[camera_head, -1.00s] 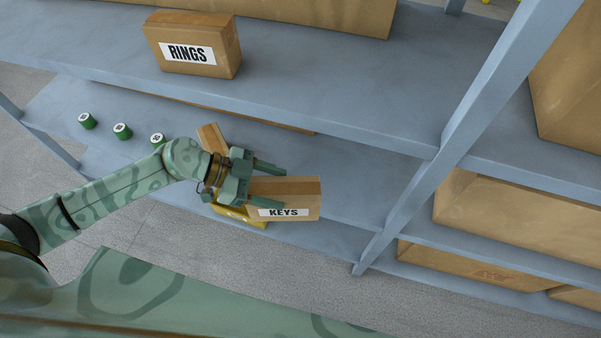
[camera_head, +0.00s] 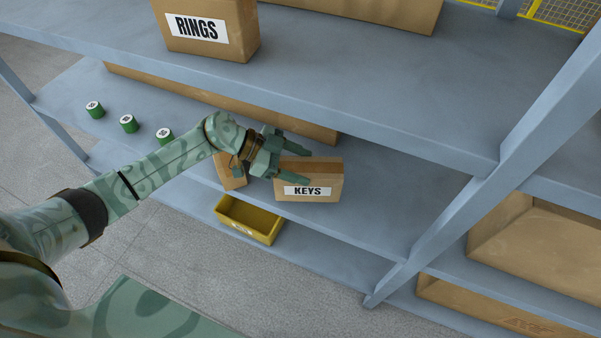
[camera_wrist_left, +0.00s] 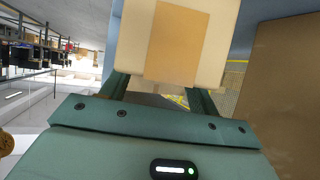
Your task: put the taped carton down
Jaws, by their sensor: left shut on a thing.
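The taped carton (camera_head: 311,188), brown with a KEYS label and a tape strip, is at the end of my left arm in the head view. My left gripper (camera_head: 300,164) is shut on it, with a finger along either side. In the left wrist view the carton (camera_wrist_left: 135,45) sits between the fingers (camera_wrist_left: 160,92), its tape strip facing the camera. The carton is over the middle shelf (camera_head: 385,208); I cannot tell whether its underside touches it. My right gripper is not in view.
Another brown carton (camera_head: 232,178) is partly hidden by my gripper. Several green cans (camera_head: 129,123) stand left. The RINGS carton (camera_head: 240,25) is on the shelf above. A blue-grey post (camera_head: 480,180) rises right; shelf between is clear.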

